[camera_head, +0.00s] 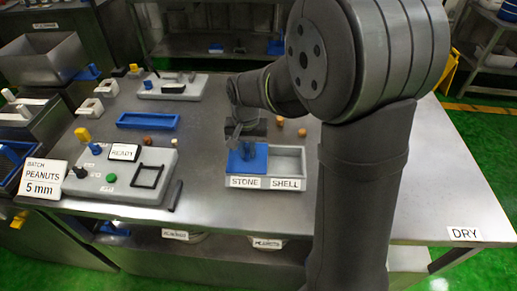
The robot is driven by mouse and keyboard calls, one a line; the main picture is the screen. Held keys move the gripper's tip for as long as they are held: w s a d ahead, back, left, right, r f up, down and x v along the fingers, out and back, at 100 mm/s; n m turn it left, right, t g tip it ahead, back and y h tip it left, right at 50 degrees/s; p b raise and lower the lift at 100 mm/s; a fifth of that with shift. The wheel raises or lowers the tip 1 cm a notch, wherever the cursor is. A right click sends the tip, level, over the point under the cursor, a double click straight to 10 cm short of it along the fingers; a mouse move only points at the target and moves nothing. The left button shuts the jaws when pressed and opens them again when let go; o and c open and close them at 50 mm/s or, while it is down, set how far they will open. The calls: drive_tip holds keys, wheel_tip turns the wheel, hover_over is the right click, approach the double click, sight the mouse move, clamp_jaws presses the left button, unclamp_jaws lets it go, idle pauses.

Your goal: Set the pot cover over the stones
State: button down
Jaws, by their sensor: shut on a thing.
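A grey two-part tray (289,183) stands at the front middle of the steel table. Its left part is labelled STONE (245,183) and its right part SHELL (286,184). The blue cover (239,166) is at the STONE part and hides its inside, so no stones show there. I cannot tell whether it rests on the rim or is slightly above it. My gripper (248,150) is over the cover, shut on its raised blue grip. The SHELL part is open and looks empty.
Small round brown items (280,121) lie behind the tray, partly near my arm. A grey panel (130,178) with a READY plate, knobs and a black frame stands at left. A blue tray (147,121) lies behind it. The table's right side is clear near the DRY label (464,234).

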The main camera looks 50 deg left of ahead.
sight(247, 149)
drive_tip(key=c, duration=1.4)
unclamp_jaws()
drive_tip(key=shift+c, duration=0.2)
drive_tip(key=shift+r, duration=0.1)
wheel_tip(247, 149, up, 17)
drive_tip(key=shift+r, duration=0.15)
